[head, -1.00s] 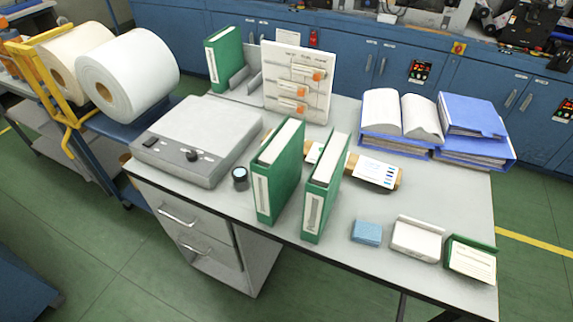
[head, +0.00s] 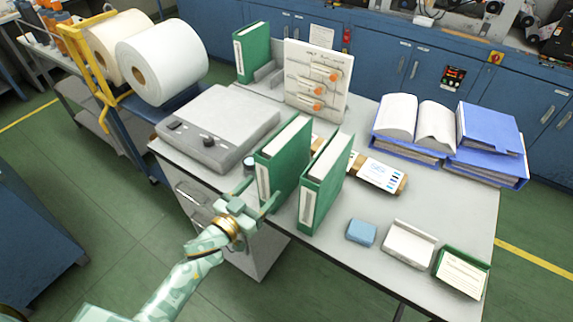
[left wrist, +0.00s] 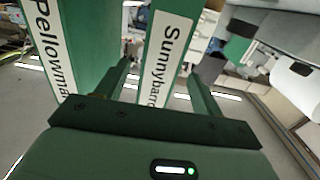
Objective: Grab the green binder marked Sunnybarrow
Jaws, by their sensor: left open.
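Two green binders stand upright side by side at the table's front edge. The left one in the head view (head: 283,160) carries the label starting "Sunnyb" in the left wrist view (left wrist: 168,47), its end hidden by my gripper. The other green binder (head: 327,185) carries a label starting "Pellowma" in the left wrist view (left wrist: 48,45). My left gripper (head: 259,192) is open in front of the Sunnybarrow binder's spine. In the left wrist view my left gripper (left wrist: 160,82) has a finger on each side of that spine, none seen pressing it. My right gripper is out of view.
A grey box with knobs (head: 220,120) and a small dark cylinder (head: 249,163) stand left of the binders. Another green binder (head: 252,50) stands at the back. A blue block (head: 361,232) and card holders lie to the right. Blue binders (head: 490,125) lie at the back right.

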